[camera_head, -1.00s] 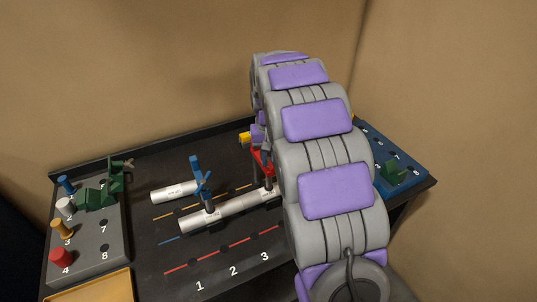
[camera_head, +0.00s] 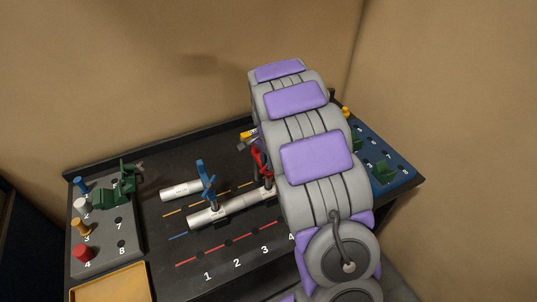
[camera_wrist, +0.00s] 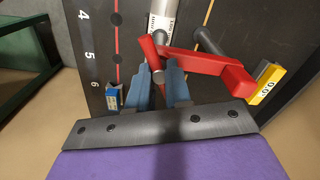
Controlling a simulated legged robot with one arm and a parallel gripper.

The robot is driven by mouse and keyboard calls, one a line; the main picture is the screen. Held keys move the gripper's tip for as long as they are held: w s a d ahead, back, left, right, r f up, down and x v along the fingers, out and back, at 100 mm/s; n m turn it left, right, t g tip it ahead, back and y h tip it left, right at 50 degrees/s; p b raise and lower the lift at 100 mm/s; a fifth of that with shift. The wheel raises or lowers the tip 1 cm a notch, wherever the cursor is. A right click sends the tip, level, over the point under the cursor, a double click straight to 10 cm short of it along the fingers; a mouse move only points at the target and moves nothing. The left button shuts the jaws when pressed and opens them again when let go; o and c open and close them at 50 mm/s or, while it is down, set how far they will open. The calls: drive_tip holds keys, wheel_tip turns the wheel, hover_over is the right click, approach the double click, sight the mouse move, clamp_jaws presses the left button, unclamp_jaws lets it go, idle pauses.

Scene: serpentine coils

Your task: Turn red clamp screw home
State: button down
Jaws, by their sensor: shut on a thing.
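In the wrist view, the two blue fingers of my gripper (camera_wrist: 159,84) are closed around the end of the red clamp screw (camera_wrist: 152,52), a red bar with a grey tip between them. The red clamp's wide arm (camera_wrist: 210,66) extends to the right. A white tube (camera_wrist: 162,22) lies beyond it. In the head view, the red clamp (camera_head: 260,163) shows only partly at the right end of the long white tube (camera_head: 232,208); my arm hides the rest and my gripper.
A blue clamp (camera_head: 208,182) stands at the long tube, near a short white tube (camera_head: 181,190). A yellow block (camera_wrist: 267,82) and a small blue block (camera_wrist: 113,97) flank my fingers. A grey peg board (camera_head: 108,240) stands left, a blue board (camera_head: 400,165) right.

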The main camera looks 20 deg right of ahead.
drive_tip(key=m+p, duration=0.3)
drive_tip(key=m, duration=0.1)
drive_tip(key=shift+r+m, duration=0.15)
drive_tip(key=shift+m, duration=0.15)
drive_tip(key=shift+m+p, duration=1.2)
drive_tip(key=shift+m, duration=0.7)
drive_tip(key=shift+w, duration=0.1)
drive_tip(key=c, duration=1)
unclamp_jaws()
wheel_tip(320, 180, up, 17)
drive_tip(key=shift+p, duration=0.4)
